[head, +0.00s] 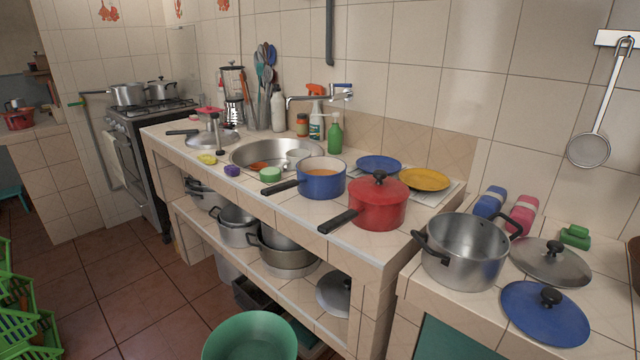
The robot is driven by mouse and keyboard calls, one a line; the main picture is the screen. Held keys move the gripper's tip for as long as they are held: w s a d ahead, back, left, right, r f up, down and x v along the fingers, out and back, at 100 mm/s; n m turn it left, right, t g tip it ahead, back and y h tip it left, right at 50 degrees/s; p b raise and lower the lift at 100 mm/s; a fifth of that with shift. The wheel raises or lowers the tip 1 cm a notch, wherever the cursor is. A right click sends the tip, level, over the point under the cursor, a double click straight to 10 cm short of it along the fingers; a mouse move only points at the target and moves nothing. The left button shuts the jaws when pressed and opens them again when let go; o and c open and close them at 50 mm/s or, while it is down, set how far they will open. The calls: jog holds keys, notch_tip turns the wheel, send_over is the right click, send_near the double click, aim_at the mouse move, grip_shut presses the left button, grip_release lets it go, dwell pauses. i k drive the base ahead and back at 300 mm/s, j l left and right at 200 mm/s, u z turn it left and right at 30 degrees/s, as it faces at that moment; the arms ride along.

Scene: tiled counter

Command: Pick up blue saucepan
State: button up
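The blue saucepan (321,183) stands upright on the tiled counter, just right of the sink. It is open on top, with a pale inside and something orange-brown in it. Its black handle (279,187) points left toward the counter's front edge. A red lidded pan (378,206) stands close to its right, nearer the camera. A blue lid with a black knob (545,313) lies apart on the counter at the lower right. My gripper is not in view.
A sink with a faucet (318,97) lies left of the saucepan. Blue (378,164) and yellow plates (424,179) lie behind it. A steel pot (464,252) stands at the right. A green basin (249,338) is below on the floor. Open floor shows at left.

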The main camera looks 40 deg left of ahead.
aim_at(319, 178)
jog(key=u, duration=1.6)
